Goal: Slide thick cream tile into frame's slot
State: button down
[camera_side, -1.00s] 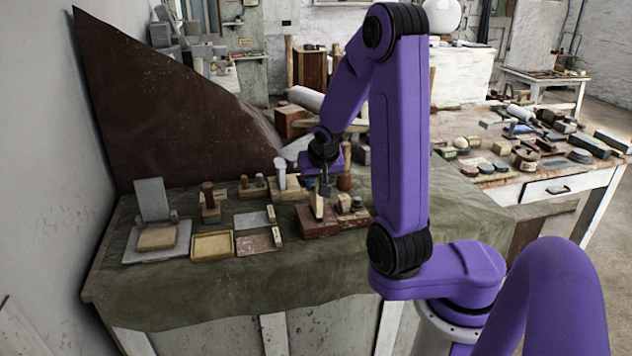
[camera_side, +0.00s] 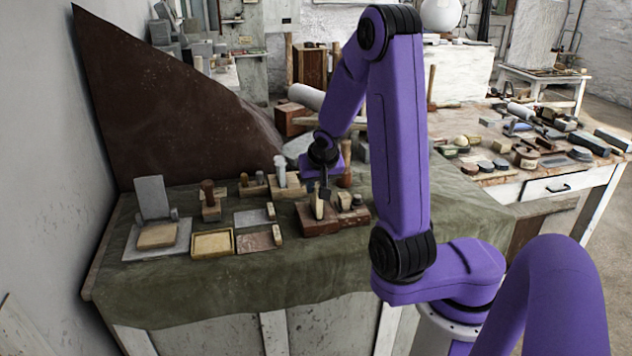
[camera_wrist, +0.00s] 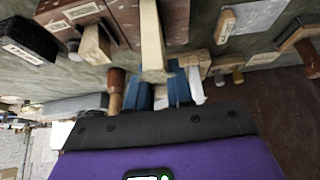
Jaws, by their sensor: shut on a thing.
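A thick cream tile (camera_side: 318,208) stands upright at a reddish-brown wooden block (camera_side: 343,221) in the side view. My gripper (camera_side: 322,194) points down at the tile's top and is shut on it. In the wrist view the tile (camera_wrist: 152,38) runs from between the two blue fingers (camera_wrist: 158,78) out over the brown block (camera_wrist: 203,22). Whether its lower end sits in the block or just clears it is hidden. A shorter cream piece (camera_wrist: 95,45) stands in the labelled block beside it. I cannot tell for certain which object is the slotted frame.
Left of the block lie a yellow-rimmed tray (camera_side: 197,254), small flat plates (camera_side: 254,243) and a grey slab with an upright plate (camera_side: 152,197). Wooden-handled tools (camera_side: 208,192) and a white cylinder (camera_side: 280,172) stand behind. The front of the green cloth (camera_side: 220,290) is clear.

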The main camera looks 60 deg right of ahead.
jog(key=shift+f, duration=1.1)
jog(key=c, duration=0.9)
grip_release()
jog(key=shift+r, duration=1.95)
jog(key=shift+a, duration=0.1)
